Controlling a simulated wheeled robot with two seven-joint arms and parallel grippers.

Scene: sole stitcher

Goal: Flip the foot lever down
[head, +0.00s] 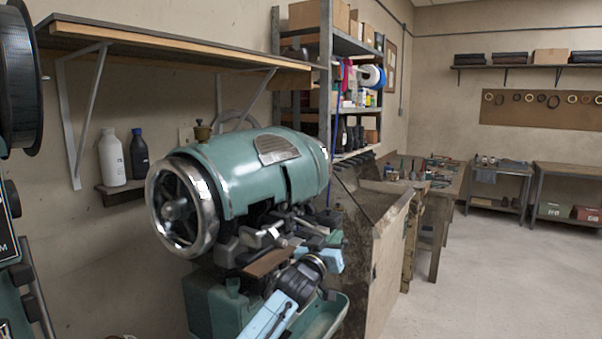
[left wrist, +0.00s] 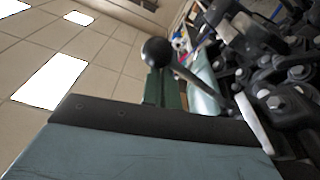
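The teal sole stitcher (head: 250,170) has a big chrome handwheel (head: 180,208) at its left end and dark linkages under its drum. In the left wrist view a black ball knob (left wrist: 156,52) sits on a thin rod that slants down right into the linkages (left wrist: 285,95); it looks like the lever's end, but I cannot be sure. My left gripper (head: 328,260) is low in front of the machine, among or close to the linkages; its fingertips do not show clearly. No contact with the knob is visible. My right gripper is out of view.
A wooden wall shelf (head: 170,45) hangs above the machine. Two bottles (head: 112,158) stand on a small ledge behind it. A worn bin (head: 375,235) is close on the right, with a workbench (head: 440,185) beyond. The floor at right is clear.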

